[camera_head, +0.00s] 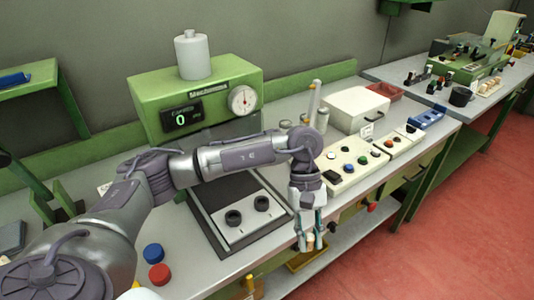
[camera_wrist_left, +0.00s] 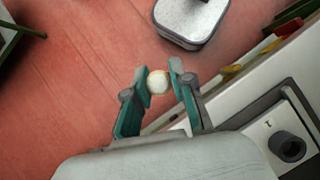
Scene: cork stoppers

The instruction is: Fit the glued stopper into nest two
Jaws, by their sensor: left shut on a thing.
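My left gripper (camera_head: 311,243) points down in front of the bench's front edge, past the press. It is shut on a small pale stopper (camera_head: 310,239). In the left wrist view the stopper (camera_wrist_left: 158,82) sits between the two teal fingertips (camera_wrist_left: 160,76), with the red floor behind it. Two dark ring-shaped nests stand on a light plate (camera_head: 248,222) under the press: a left nest (camera_head: 233,218) and a right nest (camera_head: 261,203). One nest (camera_wrist_left: 287,146) shows at the right of the left wrist view, beside a small mark like a 1. My right gripper is not in view.
The green press (camera_head: 215,92) with a display and dial stands behind the plate. A control box (camera_head: 349,165) with buttons is right of the gripper. A blue cap (camera_head: 153,252) and a red cap (camera_head: 160,274) are at the front left. A yellow bin (camera_head: 306,258) is below.

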